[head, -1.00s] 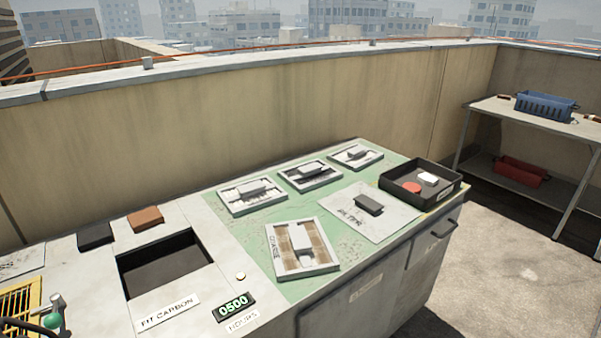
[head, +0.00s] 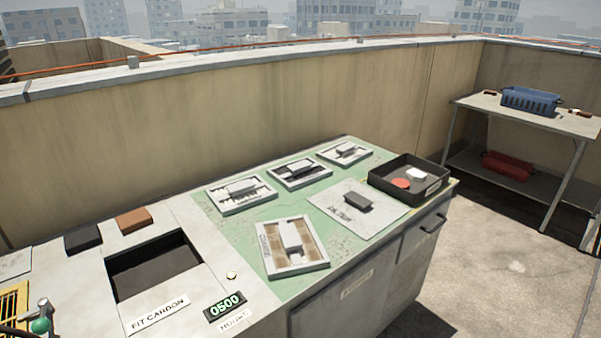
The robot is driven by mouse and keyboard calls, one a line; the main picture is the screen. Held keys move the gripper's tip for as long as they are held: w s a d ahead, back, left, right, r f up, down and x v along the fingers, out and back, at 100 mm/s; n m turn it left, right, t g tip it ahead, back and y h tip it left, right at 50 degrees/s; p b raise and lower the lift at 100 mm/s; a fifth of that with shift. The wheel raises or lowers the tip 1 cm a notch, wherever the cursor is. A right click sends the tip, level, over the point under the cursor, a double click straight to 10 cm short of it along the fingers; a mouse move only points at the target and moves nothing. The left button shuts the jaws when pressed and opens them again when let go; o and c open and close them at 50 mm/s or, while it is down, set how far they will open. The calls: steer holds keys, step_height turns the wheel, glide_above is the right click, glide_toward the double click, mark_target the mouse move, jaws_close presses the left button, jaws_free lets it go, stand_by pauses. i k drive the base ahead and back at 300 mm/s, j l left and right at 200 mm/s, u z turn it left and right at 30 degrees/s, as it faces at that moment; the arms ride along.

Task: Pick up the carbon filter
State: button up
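Several framed filters with raised grey handle blocks lie on the green mat in the head view. Three are in the back row: a left one (head: 241,195), a middle one with dark strips showing (head: 299,173) and a right one (head: 344,153). A front one with tan panels (head: 292,247) has lettering on its frame, too small to read surely. Which filter is carbon I cannot tell for certain; the middle one looks darkest. An empty dark recess (head: 153,267) sits behind a "FIT CARBON" label (head: 159,314). My gripper is not in view.
A grey sheet with a dark block (head: 358,201) lies right of the filters. A black tray (head: 408,187) holds a red disc and a white piece. Black (head: 83,239) and brown (head: 133,220) blocks lie behind the recess. A side table (head: 540,119) stands at right.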

mark_target(295, 175)
steer(key=k+u, duration=0.1)
steer(key=k, duration=0.55)
steer(key=u, duration=3.05)
steer(key=k+l+u, duration=0.1)
steer(key=u, duration=0.25)
steer(key=k+l+u, duration=0.1)
steer(key=u, duration=0.25)
steer(key=k+l+u, duration=0.1)
steer(key=u, duration=0.25)
steer(key=k+l, duration=0.15)
steer(key=k, duration=0.5)
steer(key=k+l, duration=0.1)
steer(key=k, duration=0.55)
steer(key=k+l, duration=0.15)
steer(key=k, duration=0.5)
steer(key=k+u, duration=0.3)
steer(key=k, duration=0.65)
